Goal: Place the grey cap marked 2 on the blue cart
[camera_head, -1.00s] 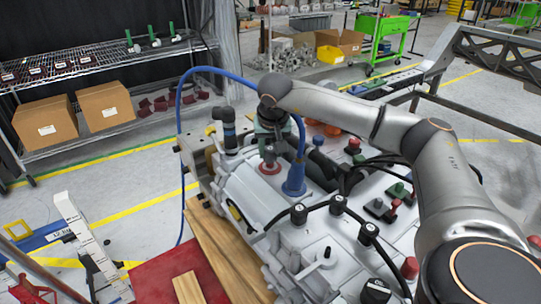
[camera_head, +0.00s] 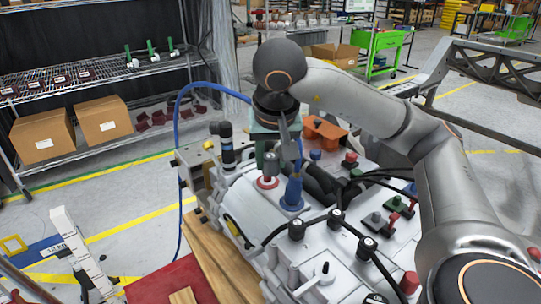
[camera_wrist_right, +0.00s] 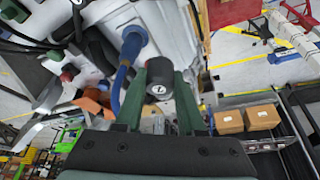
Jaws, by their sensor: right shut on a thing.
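My right gripper (camera_head: 277,150) is over the far left part of the white-grey chassis, pointing down. In the right wrist view its green fingers (camera_wrist_right: 160,100) are shut on a dark grey cap (camera_wrist_right: 158,88) with a white mark that reads like a 2. The cap is hard to make out in the head view. A blue connector with a hose (camera_head: 292,196) stands just below and beside the fingers. A white post with a red ring (camera_head: 268,180) is next to it. I cannot clearly identify the blue cart. My left gripper is not in view.
Black marked caps and cables (camera_head: 336,219) are on the chassis (camera_head: 240,200). A blue hose (camera_head: 178,120) loops at its left. A blue panel (camera_head: 42,250) lies at lower left. A wire shelf with cardboard boxes (camera_head: 42,135) is at the back left. The floor between is open.

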